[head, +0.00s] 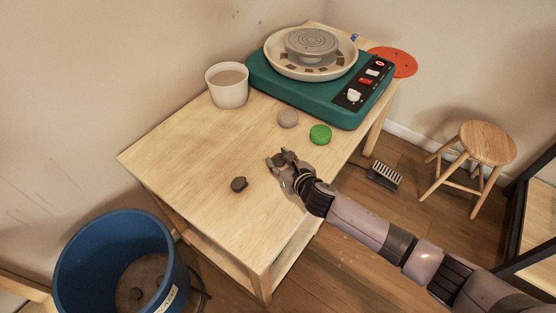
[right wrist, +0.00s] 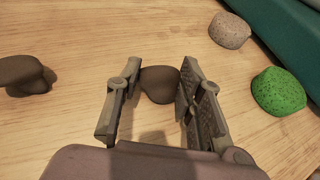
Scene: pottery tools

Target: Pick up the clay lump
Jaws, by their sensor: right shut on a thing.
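A dark brown clay lump (right wrist: 160,85) sits between the fingers of my right gripper (right wrist: 157,90) in the right wrist view. My right gripper is shut on it, with one finger on each side. Whether the lump still touches the table, I cannot tell. In the head view my right gripper (head: 281,159) is over the right part of the wooden table, and the held lump is mostly hidden by the fingers. A second dark lump (head: 239,184) lies apart on the table to the left; it also shows in the right wrist view (right wrist: 24,75). My left gripper is not in view.
A grey-beige lump (head: 288,118) and a green sponge-like piece (head: 320,134) lie behind my gripper. A white cup (head: 227,88) and a teal pottery wheel (head: 290,96) stand farther back. A blue bucket (head: 80,270) is on the floor. The table's front left is clear.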

